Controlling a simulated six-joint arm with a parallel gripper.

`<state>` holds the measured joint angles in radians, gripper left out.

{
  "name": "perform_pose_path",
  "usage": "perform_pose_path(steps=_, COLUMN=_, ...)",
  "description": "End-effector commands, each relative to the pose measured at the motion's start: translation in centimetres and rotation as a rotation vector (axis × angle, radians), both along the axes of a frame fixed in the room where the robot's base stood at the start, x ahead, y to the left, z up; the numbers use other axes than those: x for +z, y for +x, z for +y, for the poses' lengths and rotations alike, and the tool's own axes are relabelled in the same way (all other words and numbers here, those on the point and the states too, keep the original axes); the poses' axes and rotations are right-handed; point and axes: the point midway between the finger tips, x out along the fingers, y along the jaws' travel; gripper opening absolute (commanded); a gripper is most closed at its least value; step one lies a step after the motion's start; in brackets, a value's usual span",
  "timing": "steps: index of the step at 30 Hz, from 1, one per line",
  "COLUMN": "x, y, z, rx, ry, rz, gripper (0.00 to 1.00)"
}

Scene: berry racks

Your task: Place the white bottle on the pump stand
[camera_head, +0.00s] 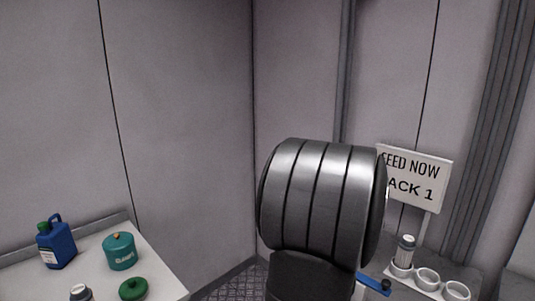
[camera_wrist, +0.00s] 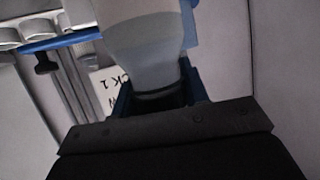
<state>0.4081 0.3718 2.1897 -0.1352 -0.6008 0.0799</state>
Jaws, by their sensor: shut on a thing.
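In the wrist view my gripper (camera_wrist: 157,88) has blue fingers shut around a pale, whitish bottle (camera_wrist: 145,45). The bottle's far end runs out of the top of the picture. A rack (camera_head: 437,291) with white round cups stands at the lower right, under a sign. I cannot tell which part is the pump stand. The cups (camera_wrist: 40,28) also show at the upper left of the wrist view, apart from the held bottle.
A sign (camera_head: 414,180) reading partly "EED NOW" and "ACK 1" rises behind the rack. A blue bar with a dark knob (camera_head: 373,284) juts from the rack's left side. The left table (camera_head: 165,284) holds a blue jug (camera_head: 56,244), teal canister (camera_head: 119,252), green object (camera_head: 133,289) and capped bottle (camera_head: 81,292).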

Motion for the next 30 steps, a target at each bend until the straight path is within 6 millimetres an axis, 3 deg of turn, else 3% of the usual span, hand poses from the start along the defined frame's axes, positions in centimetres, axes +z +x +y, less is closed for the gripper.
perform_pose_path(steps=1, x=-0.2, y=0.5, z=1.9, rx=0.037, ry=0.000, rz=0.000, gripper=0.00)
perform_pose_path(steps=6, x=-0.8, y=1.5, z=7.1, rx=0.136, ry=0.001, rz=-0.001, gripper=0.00)
perform_pose_path(steps=15, x=-1.7, y=2.5, z=13.5, rx=0.246, ry=0.001, rz=-0.001, gripper=0.00)
perform_pose_path(steps=30, x=-2.2, y=8.5, z=12.0, rx=0.055, ry=0.001, rz=-0.001, gripper=0.00)
